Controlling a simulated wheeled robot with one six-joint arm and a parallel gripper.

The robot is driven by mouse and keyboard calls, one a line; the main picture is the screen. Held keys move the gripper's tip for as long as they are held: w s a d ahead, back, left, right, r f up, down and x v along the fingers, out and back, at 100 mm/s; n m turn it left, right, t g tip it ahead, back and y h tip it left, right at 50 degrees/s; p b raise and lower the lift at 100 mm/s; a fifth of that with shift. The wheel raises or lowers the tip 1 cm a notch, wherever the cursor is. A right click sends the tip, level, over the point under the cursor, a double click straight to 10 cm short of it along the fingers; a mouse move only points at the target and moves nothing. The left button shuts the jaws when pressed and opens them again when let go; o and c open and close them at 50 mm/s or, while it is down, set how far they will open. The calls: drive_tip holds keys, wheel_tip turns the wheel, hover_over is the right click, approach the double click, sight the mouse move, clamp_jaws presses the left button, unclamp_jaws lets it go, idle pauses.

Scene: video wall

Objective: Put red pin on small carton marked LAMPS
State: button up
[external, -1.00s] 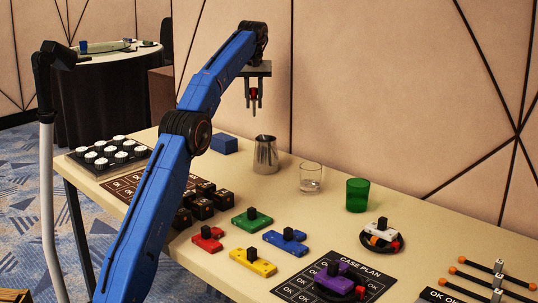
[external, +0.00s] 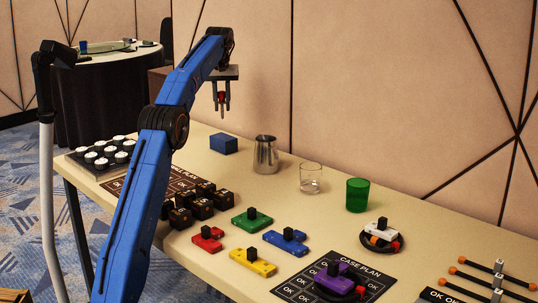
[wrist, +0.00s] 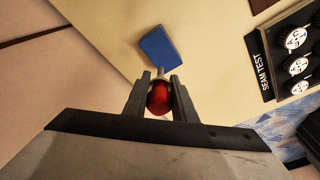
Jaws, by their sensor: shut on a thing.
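My gripper (external: 222,107) is shut on the red pin (external: 221,97) and holds it well above the table. In the wrist view the pin's rounded red body (wrist: 159,98) sits between the two fingers (wrist: 160,78), with a thin pale end pointing away from me. A small blue box (external: 223,144) stands on the table below my gripper; it also shows in the wrist view (wrist: 159,46), just beyond the fingertips. I cannot read a LAMPS mark on it or on any other box.
A metal pitcher (external: 265,155) stands right of the blue box, then a clear glass (external: 311,178) and a green cup (external: 357,195). A tray of white-topped pieces (external: 105,152) is at left. Several dark blocks (external: 190,207) and coloured pieces (external: 252,221) lie nearer.

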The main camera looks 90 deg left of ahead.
sight(222, 95)
drive_tip(key=shift+f, duration=3.4)
drive_tip(key=shift+f, duration=0.15)
drive_tip(key=o, duration=1.1)
drive_tip(key=r, duration=0.3)
drive_tip(key=d+r, duration=0.1)
drive_tip(key=r, duration=0.7)
drive_tip(key=shift+d, duration=0.25)
drive_tip(key=shift+d+r, duration=0.15)
drive_tip(key=shift+r, duration=0.45)
